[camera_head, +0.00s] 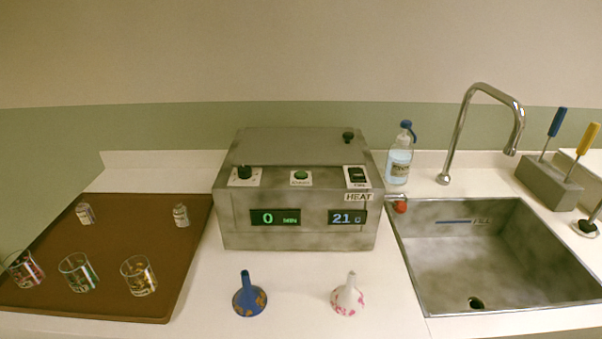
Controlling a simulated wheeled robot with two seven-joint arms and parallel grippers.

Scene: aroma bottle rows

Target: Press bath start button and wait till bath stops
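The bath (298,190) is a grey metal box with a closed lid on the counter, in the middle of the head view. A green button (301,175) on a white label sits at the centre of its top front panel; it looks like the start button. A black knob (244,172) is to its left and a black switch (357,175) to its right, above a HEAT label. The left display (275,218) reads 0 MIN in green. The right display (347,218) seems to read 21 or 2.1 in blue. Neither gripper is in view.
A brown tray (100,235) at left holds several glasses and two small bottles. A clear bottle (399,160), tap (484,120), sink (490,250) and tool block (550,182) are at right.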

